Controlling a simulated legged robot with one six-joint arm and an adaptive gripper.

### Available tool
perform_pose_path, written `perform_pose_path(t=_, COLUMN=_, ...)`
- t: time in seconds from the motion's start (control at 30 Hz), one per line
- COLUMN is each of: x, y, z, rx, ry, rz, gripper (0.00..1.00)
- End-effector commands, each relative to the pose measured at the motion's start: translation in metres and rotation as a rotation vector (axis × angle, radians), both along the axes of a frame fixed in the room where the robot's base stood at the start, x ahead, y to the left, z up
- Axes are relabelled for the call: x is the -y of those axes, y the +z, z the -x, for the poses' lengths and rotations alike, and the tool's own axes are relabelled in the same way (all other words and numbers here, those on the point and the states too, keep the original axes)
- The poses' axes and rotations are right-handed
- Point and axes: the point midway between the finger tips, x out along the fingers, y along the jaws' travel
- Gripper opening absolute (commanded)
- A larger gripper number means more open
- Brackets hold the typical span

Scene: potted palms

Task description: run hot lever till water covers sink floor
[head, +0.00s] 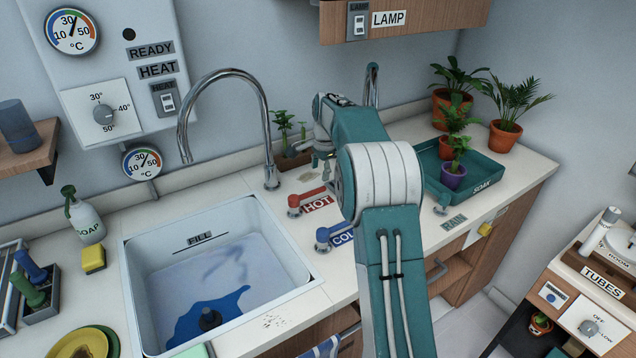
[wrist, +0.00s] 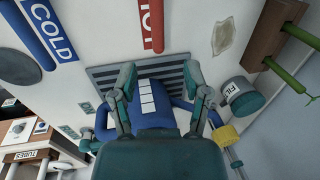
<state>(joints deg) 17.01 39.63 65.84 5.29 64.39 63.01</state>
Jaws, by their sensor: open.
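The red HOT lever (head: 308,202) sits on the counter right of the sink (head: 292,290), and its red bar (wrist: 153,25) shows at the top of the wrist view. The blue COLD lever (head: 330,237) is just in front of it. The curved tap (head: 262,110) hangs over the sink, with no stream visible at its spout. An irregular blue patch (head: 225,303) surrounds the dark drain (head: 210,318); the rest of the floor looks pale. My gripper (wrist: 160,73) is open and empty, above the counter beyond the levers. A blue vessel (wrist: 150,105) lies beneath its fingers.
A soap bottle (head: 84,215) and yellow sponge (head: 94,259) stand left of the sink. A teal tray (head: 478,195) with potted plants is right of my arm. A grey grate (wrist: 105,80) lies under the blue vessel. A small second tap (head: 372,85) stands behind my arm.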

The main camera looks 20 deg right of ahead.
Motion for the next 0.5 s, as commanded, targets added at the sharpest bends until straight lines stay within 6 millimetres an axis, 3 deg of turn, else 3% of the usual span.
perform_pose_path(t=0.2, x=0.001, y=0.034, z=0.006, rx=0.001, ry=0.0, rz=0.001, gripper=0.61)
perform_pose_path(t=0.5, x=0.002, y=0.044, z=0.008, rx=-0.001, ry=0.0, rz=0.0, gripper=0.61)
